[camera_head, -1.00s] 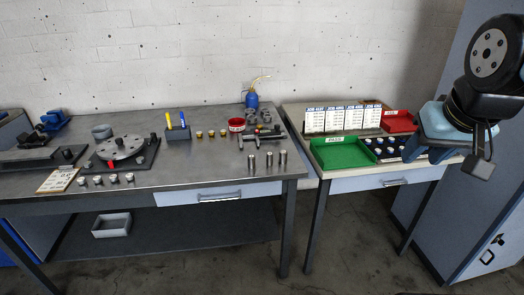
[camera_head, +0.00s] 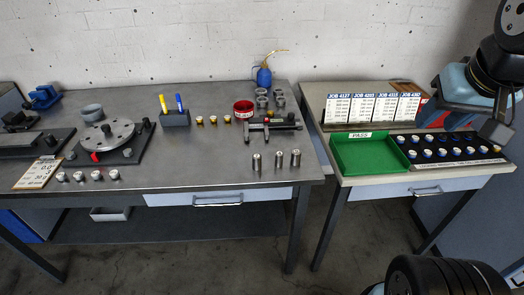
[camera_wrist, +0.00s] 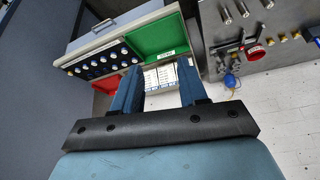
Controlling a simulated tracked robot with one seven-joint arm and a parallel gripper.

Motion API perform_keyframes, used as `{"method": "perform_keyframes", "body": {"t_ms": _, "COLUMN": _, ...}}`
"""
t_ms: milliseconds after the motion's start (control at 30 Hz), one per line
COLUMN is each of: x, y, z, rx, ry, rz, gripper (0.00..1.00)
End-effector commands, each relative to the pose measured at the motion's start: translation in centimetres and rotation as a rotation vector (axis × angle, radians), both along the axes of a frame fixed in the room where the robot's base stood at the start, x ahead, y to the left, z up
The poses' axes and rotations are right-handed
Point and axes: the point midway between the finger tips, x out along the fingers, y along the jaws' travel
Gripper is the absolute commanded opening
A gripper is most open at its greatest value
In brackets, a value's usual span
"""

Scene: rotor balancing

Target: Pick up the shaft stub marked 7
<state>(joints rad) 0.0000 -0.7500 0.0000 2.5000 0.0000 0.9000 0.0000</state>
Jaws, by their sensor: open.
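Three upright steel cylinders, which look like the shaft stubs, stand in a row near the front right of the metal bench: left stub (camera_head: 257,162), middle stub (camera_head: 279,160) and right stub (camera_head: 295,158). I cannot read any mark on them, so I cannot tell which is 7. The wrist view shows them at its top edge, with one stub (camera_wrist: 225,15) nearest the gripper side. My gripper (camera_wrist: 157,78) is open, with nothing between its two blue fingers. In the head view it is at the upper right, above the right table, well away from the stubs.
A black clamp-like tool (camera_head: 270,127) and a red cup (camera_head: 243,109) lie behind the stubs. The right table holds a green tray (camera_head: 370,168), job cards (camera_head: 372,107) and a rack of several small pieces (camera_head: 450,148). A gap separates the tables.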

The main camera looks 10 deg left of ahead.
Motion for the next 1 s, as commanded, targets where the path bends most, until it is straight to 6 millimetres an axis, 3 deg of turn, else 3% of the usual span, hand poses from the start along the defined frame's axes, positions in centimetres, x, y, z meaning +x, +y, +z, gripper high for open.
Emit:
{"method": "perform_keyframes", "body": {"t_ms": 133, "x": 0.0, "y": 0.0, "z": 0.0, "rx": 0.0, "ry": 0.0, "rz": 0.0, "gripper": 0.43}}
{"method": "perform_keyframes", "body": {"t_ms": 300, "x": 0.2, "y": 0.1, "z": -0.3, "rx": -0.017, "ry": 0.024, "rz": 0.018, "gripper": 0.59}}
{"method": "perform_keyframes", "body": {"t_ms": 367, "x": 0.5, "y": 0.2, "z": -0.9, "rx": -0.041, "ry": 0.055, "rz": 0.04, "gripper": 0.61}}
{"method": "perform_keyframes", "body": {"t_ms": 1000, "x": 5.8, "y": 3.6, "z": -9.4, "rx": -0.689, "ry": 0.584, "rz": 0.564, "gripper": 0.61}}
